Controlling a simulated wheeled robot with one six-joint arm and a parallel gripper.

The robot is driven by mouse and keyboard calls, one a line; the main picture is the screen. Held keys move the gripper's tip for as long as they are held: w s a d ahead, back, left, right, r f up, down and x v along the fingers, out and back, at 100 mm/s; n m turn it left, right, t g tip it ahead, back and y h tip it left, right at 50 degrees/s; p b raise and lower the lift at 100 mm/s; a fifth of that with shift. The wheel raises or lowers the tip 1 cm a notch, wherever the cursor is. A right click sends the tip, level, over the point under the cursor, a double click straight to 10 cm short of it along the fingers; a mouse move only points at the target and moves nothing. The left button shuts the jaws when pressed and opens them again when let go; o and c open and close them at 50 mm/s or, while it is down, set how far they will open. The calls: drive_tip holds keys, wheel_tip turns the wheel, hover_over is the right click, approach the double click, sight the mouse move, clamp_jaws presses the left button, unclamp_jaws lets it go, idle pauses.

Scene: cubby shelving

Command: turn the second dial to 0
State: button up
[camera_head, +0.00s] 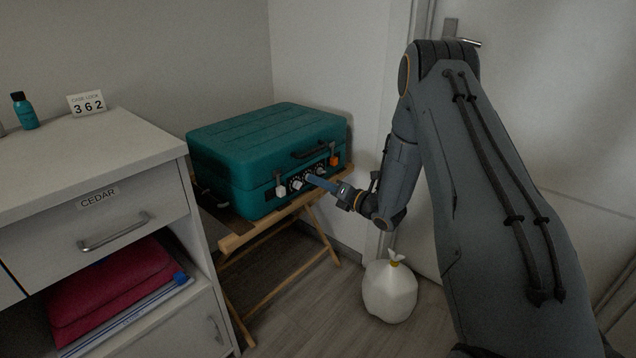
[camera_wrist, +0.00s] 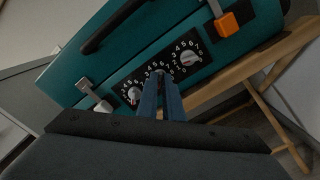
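The teal case (camera_head: 262,155) lies on a folding wooden stand, with a black panel of three numbered dials on its front. In the wrist view, the left dial (camera_wrist: 133,95) and right dial (camera_wrist: 188,58) show white knobs and printed digits. The second, middle dial is mostly covered by my blue fingers; its knob and setting cannot be read. My gripper (camera_wrist: 160,76) reaches the panel at the middle dial, its fingers close together and seemingly shut on that knob. In the head view, my gripper (camera_head: 309,177) comes to the panel from the right.
Latches flank the dials: a white-tipped one (camera_head: 280,189) and an orange-tipped one (camera_head: 334,160). A card reading CASE LOCK 362 (camera_head: 87,103) and a teal bottle (camera_head: 24,111) stand on the CEDAR cabinet (camera_head: 85,155). A white bag (camera_head: 389,291) sits on the floor below my arm.

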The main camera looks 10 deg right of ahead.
drive_tip(key=o, duration=0.3)
drive_tip(key=shift+o, duration=0.2)
drive_tip(key=shift+s+d, duration=0.1)
drive_tip(key=v, duration=0.7)
drive_tip(key=shift+s+p, duration=0.25)
drive_tip(key=shift+p, duration=0.2)
drive_tip(key=shift+d, duration=0.15)
